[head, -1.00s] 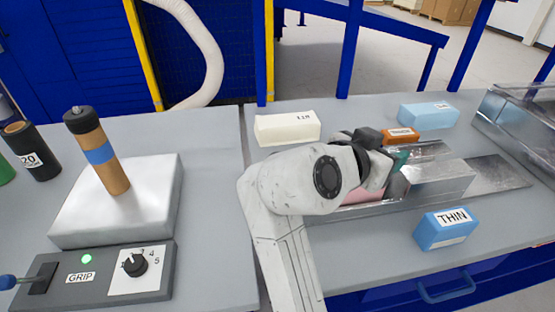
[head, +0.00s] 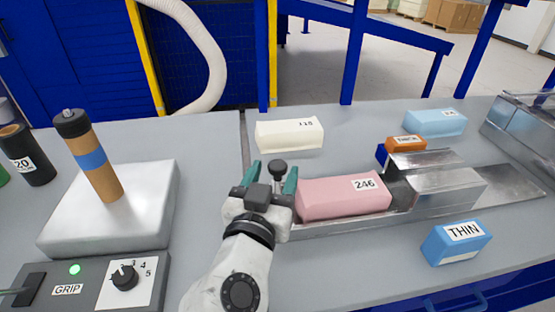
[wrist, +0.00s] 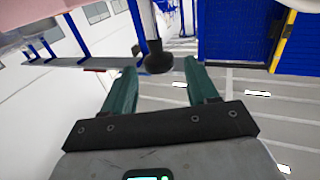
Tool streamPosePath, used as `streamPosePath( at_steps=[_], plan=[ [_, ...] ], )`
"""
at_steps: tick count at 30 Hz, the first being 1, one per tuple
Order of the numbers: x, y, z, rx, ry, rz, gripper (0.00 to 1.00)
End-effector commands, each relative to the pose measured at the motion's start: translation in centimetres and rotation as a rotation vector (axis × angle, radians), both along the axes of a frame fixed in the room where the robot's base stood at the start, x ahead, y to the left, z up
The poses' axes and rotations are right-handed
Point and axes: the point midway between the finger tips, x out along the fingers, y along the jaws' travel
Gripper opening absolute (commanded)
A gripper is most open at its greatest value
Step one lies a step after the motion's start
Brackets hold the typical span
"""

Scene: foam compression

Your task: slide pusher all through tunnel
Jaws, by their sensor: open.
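The pusher's black knob (head: 277,168) stands at the left end of the metal channel, with the rest of the pusher hidden behind my gripper. My gripper (head: 271,174) is open, its teal fingers apart on either side of the knob in the picture. The knob also shows between the fingers in the wrist view (wrist: 158,58); contact cannot be told. A pink foam block (head: 342,196) marked 246 lies in the channel, to the right of my gripper. The metal tunnel (head: 446,190) is at the pink block's right; its inside is hidden.
A blue THIN block (head: 456,242) lies in front of the tunnel. A cream block (head: 289,134), an orange block (head: 405,144) and a light blue block (head: 435,122) lie behind the channel. A GRIP control box (head: 90,285) and foam pad (head: 110,215) are at left.

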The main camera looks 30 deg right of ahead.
Motion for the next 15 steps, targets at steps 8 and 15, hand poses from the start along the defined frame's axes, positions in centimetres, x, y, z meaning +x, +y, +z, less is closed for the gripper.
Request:
streamPosePath(
  at_steps=[8,15],
  plan=[
    [2.3,-2.0,0.1,0.0,0.0,-0.001,0.58],
    [2.6,-2.3,0.0,0.0,0.0,-0.001,0.58]
  ],
)
